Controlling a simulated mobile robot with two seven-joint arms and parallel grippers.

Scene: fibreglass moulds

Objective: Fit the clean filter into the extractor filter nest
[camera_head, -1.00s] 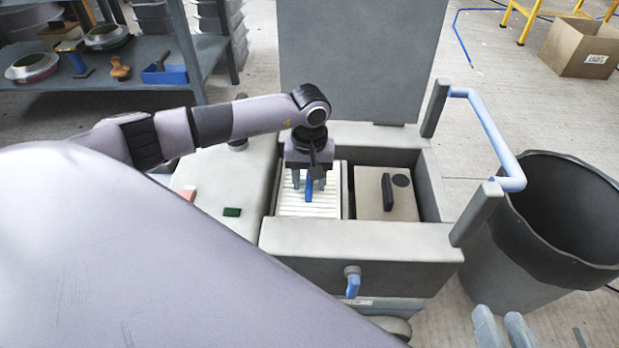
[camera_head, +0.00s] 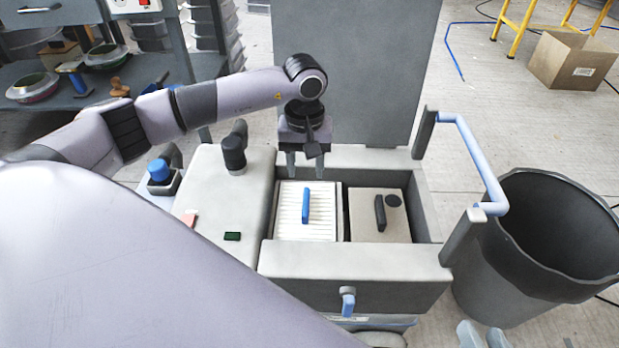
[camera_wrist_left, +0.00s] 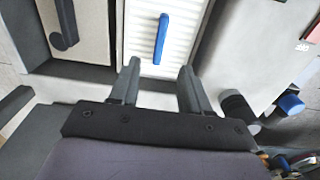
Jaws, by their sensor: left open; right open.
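The clean filter (camera_head: 290,225), white and pleated with a blue handle (camera_head: 306,206), lies flat inside the left compartment of the grey extractor box (camera_head: 350,275). Whether it sits fully down cannot be told. The filter also shows in the left wrist view (camera_wrist_left: 188,40). My left gripper (camera_head: 305,168) is open and empty, above the back edge of the filter and clear of the handle. In the left wrist view its fingers (camera_wrist_left: 160,68) stand apart below the handle.
The right compartment holds a beige panel (camera_head: 368,228) with a dark handle. The raised lid (camera_head: 350,70) stands behind the box. A blue bar (camera_head: 475,160) on dark arms rises at the right, beside a black-lined bin (camera_head: 550,240). A cardboard box (camera_head: 575,62) is on the floor.

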